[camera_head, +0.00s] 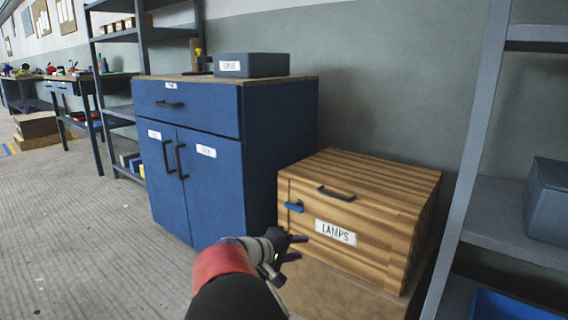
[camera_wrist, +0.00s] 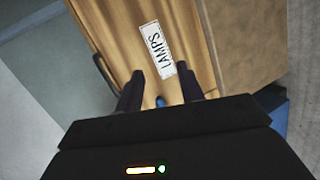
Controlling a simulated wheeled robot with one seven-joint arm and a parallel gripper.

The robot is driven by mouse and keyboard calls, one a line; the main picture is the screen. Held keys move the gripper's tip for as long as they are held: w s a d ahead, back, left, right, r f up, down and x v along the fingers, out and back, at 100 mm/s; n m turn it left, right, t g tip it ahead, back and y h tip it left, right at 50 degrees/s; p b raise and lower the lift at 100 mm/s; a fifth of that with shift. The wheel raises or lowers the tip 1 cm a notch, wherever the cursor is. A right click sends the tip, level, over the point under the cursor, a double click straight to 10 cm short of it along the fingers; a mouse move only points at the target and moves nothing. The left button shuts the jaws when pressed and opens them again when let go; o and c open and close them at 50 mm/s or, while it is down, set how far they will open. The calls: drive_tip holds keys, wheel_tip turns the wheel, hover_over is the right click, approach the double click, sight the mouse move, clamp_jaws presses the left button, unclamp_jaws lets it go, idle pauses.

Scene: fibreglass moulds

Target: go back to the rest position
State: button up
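My gripper (camera_head: 295,248) is in front of the wooden LAMPS box (camera_head: 385,243), near its lower left front. In the wrist view its two fingers (camera_wrist: 161,78) stand apart with nothing seen between their tips. Whether the fingers touch the box is unclear.
A blue cabinet (camera_head: 212,190), shut, stands left of the box with a grey bin (camera_head: 250,65) on top. Grey shelving (camera_head: 500,220) stands close on the right. A rack and workbench (camera_head: 70,80) are at the back left. The floor (camera_head: 80,240) on the left is clear.

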drive_tip(key=s+d+r+m+g+y, duration=0.2)
drive_tip(key=s+d+m+g+y, duration=0.25)
drive_tip(key=s+d, duration=0.85)
drive_tip(key=s+r+m+t+y, duration=0.25)
drive_tip(key=s+y, duration=0.45)
drive_tip(key=s, duration=1.6)
wheel_tip(320, 180, up, 13)
drive_tip(key=g+p, duration=0.1)
drive_tip(key=p, duration=1.2)
drive_tip(key=shift+s+a+r, duration=0.15)
drive_tip(key=shift+s+a, duration=0.1)
drive_tip(key=shift+a, duration=0.15)
drive_tip(key=shift+h, duration=0.25)
